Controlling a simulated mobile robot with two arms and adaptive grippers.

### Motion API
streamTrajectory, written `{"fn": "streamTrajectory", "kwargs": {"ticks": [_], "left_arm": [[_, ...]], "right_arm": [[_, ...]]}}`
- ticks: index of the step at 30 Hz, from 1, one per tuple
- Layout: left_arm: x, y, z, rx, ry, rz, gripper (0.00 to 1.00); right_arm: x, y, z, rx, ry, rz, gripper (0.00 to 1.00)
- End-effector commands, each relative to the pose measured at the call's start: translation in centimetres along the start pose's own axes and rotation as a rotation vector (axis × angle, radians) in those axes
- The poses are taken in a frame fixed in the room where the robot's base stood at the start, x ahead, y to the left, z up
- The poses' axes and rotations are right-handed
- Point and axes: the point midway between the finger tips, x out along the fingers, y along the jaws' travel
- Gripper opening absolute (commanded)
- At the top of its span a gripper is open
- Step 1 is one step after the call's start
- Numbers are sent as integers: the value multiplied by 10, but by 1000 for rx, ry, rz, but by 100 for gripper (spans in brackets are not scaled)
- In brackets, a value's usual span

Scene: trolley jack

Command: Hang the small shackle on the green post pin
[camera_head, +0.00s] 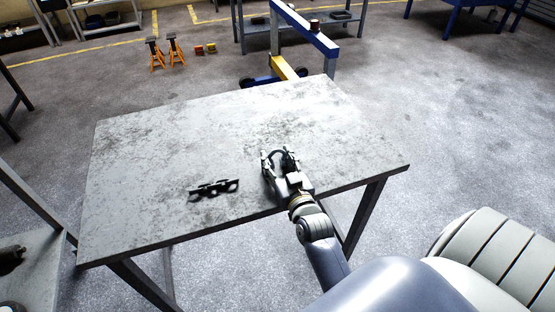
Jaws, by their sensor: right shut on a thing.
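My right gripper (279,158) is over the right part of the grey table, near its front edge. It is shut on a small dark curved thing that looks like the small shackle, though its outline blends with the dark fingers. I cannot tell whether it touches the table top. A dark low holder with several rounded loops (214,189) lies on the table to the left of the gripper. I cannot make out a green post pin. My left gripper is not in view.
The grey worn table (190,140) is mostly bare, with free room behind and left of the gripper. Behind it stands a blue and yellow hoist (305,28) on the floor. Two orange jack stands (174,52) are at the back left. A shelf (35,270) is at the lower left.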

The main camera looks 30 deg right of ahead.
Motion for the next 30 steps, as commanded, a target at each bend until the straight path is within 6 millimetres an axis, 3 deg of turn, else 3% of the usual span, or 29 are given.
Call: {"fn": "streamTrajectory", "kwargs": {"ticks": [1, 3, 13, 19, 30], "left_arm": [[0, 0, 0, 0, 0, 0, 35], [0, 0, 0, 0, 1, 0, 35], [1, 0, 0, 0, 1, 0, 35], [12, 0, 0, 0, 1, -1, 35], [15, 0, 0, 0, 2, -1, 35]], "right_arm": [[0, 0, 0, 0, 0, 0, 51], [0, 0, 0, 0, 0, 0, 65], [0, 0, 1, 0, 0, 0, 65], [-2, 0, 4, 0, 1, 0, 65], [-75, 4, 2, -1, -3, -1, 65]]}}
